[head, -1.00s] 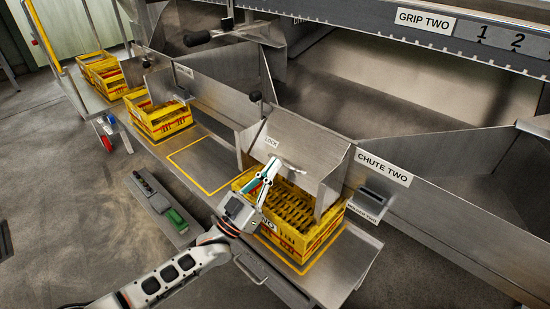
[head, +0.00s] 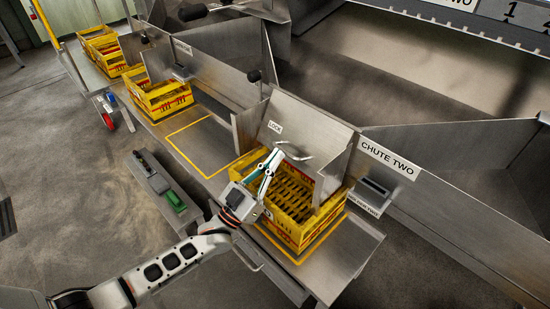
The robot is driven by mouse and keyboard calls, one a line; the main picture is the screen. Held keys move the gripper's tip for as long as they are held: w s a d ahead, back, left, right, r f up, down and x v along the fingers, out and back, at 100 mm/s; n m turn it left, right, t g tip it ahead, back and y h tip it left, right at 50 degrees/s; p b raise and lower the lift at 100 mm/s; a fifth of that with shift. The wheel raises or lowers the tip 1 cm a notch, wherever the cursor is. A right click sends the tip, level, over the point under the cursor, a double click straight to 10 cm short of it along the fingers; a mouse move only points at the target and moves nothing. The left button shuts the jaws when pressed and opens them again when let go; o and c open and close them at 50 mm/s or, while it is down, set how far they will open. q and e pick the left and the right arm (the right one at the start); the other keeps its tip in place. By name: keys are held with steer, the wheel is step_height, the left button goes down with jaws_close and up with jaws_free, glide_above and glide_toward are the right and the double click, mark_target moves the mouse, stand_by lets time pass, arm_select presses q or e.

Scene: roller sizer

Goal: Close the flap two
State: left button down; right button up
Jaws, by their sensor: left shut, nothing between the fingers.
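Flap two is the sloping bare metal plate (head: 308,122) at the chute with the sign CHUTE TWO (head: 390,158). It carries a curved bar handle (head: 295,153) and stands over the yellow crate (head: 298,233), whose slatted floor shows from above. A small LOCK label (head: 275,127) sits left of the handle. My left gripper (head: 277,155) is shut and empty, its tips beside the left end of the handle. I cannot tell whether they touch it. My right gripper is not in view.
A black-knobbed lever (head: 254,76) stands left of the flap. More yellow crates (head: 160,100) stand along the shelf at upper left. A yellow-outlined place (head: 202,144) on the shelf is empty. A narrow ledge with a green item (head: 174,201) lies left of my arm.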

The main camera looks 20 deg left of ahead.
arm_select(q)
steer(key=v, duration=1.2)
steer(key=w+r+g+y+p, duration=0.1)
steer(key=w+r+g+p, duration=0.1)
steer(key=r+p, duration=0.55)
steer(key=w+r+g+y+p, duration=0.1)
steer(key=w+r+g+p, duration=0.3)
steer(key=r, duration=0.6)
steer(key=s+f+g+y+p, duration=0.1)
steer(key=s+g+p, duration=0.2)
steer(key=s+p, duration=0.3)
steer(key=w+d+f+b, duration=0.3)
steer(key=w+f+b, duration=0.2)
steer(key=w+f, duration=0.2)
steer(key=shift+b+x, duration=0.35)
steer(key=shift+x, duration=1)
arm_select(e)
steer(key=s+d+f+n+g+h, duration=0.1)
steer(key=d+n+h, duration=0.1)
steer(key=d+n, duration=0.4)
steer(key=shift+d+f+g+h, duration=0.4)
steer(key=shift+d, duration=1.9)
arm_select(q)
steer(key=shift+w+a+r, duration=0.15)
steer(key=shift+a, duration=0.05)
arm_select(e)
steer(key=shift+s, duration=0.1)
